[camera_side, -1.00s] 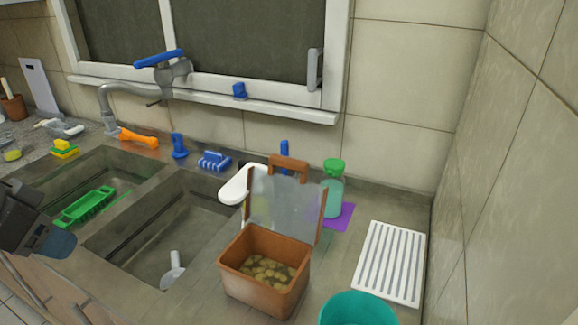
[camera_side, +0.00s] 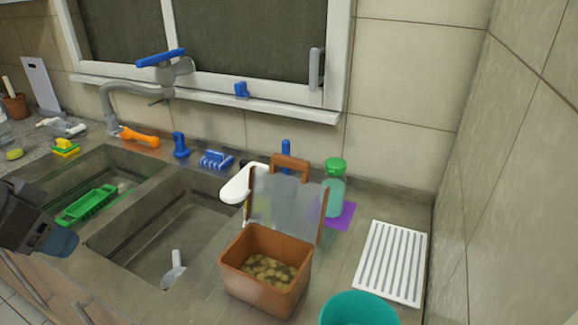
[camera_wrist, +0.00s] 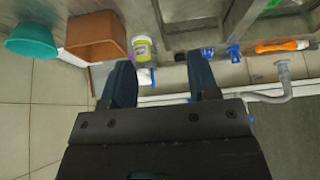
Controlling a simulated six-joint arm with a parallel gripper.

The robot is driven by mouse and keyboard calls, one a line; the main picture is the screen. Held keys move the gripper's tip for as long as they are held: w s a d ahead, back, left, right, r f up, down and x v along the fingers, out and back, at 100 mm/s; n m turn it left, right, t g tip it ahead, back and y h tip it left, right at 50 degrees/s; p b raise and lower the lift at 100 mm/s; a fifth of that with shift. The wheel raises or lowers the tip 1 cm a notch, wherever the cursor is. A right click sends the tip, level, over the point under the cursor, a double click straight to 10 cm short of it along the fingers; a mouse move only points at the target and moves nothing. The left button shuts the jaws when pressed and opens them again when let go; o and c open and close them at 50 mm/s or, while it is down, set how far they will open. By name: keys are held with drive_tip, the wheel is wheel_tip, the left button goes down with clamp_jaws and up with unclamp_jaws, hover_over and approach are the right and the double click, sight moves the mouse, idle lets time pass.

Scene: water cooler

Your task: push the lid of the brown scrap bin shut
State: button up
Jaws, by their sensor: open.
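The brown scrap bin (camera_side: 264,285) stands on the counter right of the sinks, holding yellowish-brown scraps. Its lid (camera_side: 284,205) is open and stands upright at the back edge, with a grey inner face and a brown handle (camera_side: 290,163) on top. The bin also shows upper left in the wrist view (camera_wrist: 95,35), with part of the lid (camera_wrist: 99,73) below it. My gripper (camera_side: 60,243) is at the far left of the side view, well away from the bin. In the wrist view, my gripper (camera_wrist: 160,62) has its two dark blue fingers apart, with nothing held between them.
A teal bowl (camera_side: 358,309) is in front right of the bin. A white slatted rack (camera_side: 391,262) lies to the right. A green-capped bottle (camera_side: 334,190) stands behind the lid on a purple cloth (camera_side: 341,217). A sink with a green tray (camera_side: 88,205) lies left.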

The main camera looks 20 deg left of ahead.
drive_tip(key=shift+o, duration=0.3)
drive_tip(key=shift+o, duration=0.6)
drive_tip(key=shift+w+r, duration=0.1)
drive_tip(key=shift+r, duration=0.1)
drive_tip(key=o, duration=0.5)
drive_tip(key=w+r, duration=0.1)
drive_tip(key=w+d+r, duration=0.1)
drive_tip(key=w+r, duration=0.1)
drive_tip(key=w+d+r, duration=0.1)
drive_tip(key=w+r, duration=0.1)
drive_tip(key=shift+w+r, duration=0.25)
drive_tip(key=shift+c, duration=0.2)
drive_tip(key=shift+o, duration=1)
drive_tip(key=w+d+r, duration=0.4)
drive_tip(key=w+r, duration=0.1)
drive_tip(key=w, duration=0.3)
drive_tip(key=shift+w+d+r+m+g, duration=0.25)
drive_tip(key=shift+d+r+m+g, duration=0.05)
drive_tip(key=shift+r, duration=0.1)
drive_tip(key=r, duration=0.1)
hover_over(289, 158)
drive_tip(key=s, duration=0.5)
drive_tip(key=x, duration=1.3)
drive_tip(key=shift+s+f, duration=0.2)
drive_tip(key=shift+f, duration=0.1)
drive_tip(key=shift+c, duration=0.4)
drive_tip(key=c, duration=1)
